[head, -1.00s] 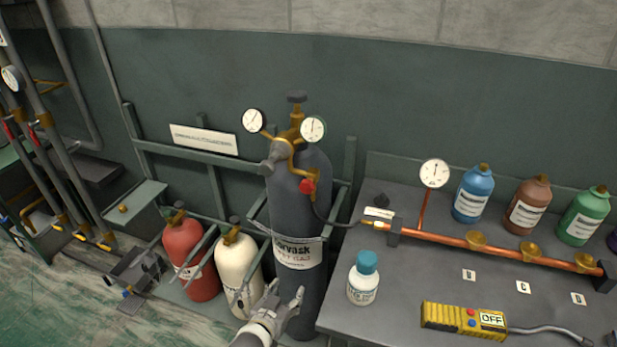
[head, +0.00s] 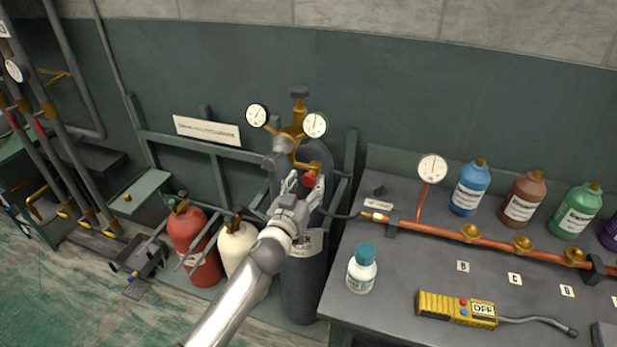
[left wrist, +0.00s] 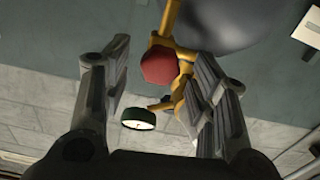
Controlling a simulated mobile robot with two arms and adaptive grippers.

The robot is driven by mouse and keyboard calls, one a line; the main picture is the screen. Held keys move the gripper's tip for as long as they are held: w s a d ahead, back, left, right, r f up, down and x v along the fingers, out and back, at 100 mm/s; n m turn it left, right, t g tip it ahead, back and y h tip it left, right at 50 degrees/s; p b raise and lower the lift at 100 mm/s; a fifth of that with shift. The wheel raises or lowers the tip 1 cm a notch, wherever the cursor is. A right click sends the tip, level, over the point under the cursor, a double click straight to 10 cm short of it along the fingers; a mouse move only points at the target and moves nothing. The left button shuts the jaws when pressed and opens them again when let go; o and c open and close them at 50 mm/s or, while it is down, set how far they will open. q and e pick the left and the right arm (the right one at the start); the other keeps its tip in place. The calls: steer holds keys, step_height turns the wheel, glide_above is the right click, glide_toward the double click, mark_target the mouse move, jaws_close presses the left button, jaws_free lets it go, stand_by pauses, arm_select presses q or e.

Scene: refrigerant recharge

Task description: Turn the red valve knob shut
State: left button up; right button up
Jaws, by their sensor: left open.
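The red valve knob (head: 310,179) sits on the brass regulator fitting (head: 297,146) at the front of the tall dark gas cylinder (head: 303,285). My left gripper (head: 301,183) is open right at the knob in the head view. In the left wrist view the red knob (left wrist: 159,65) shows between the two open fingers (left wrist: 160,85), nearer the right finger. I cannot tell whether a finger touches it. The gripper and forearm hide part of the cylinder and its label. My right gripper is not in view.
Two pressure gauges (head: 257,115) (head: 315,125) stand above the knob. A copper manifold (head: 440,232), several bottles, a white jar (head: 361,270) and a yellow detector (head: 457,308) are on the grey bench (head: 400,285) at right. Red (head: 188,232) and cream (head: 234,246) cylinders stand at left.

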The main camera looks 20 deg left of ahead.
arm_select(q)
steer(key=shift+w, duration=1.3)
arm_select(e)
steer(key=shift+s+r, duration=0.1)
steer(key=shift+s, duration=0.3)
arm_select(q)
steer(key=c, duration=1)
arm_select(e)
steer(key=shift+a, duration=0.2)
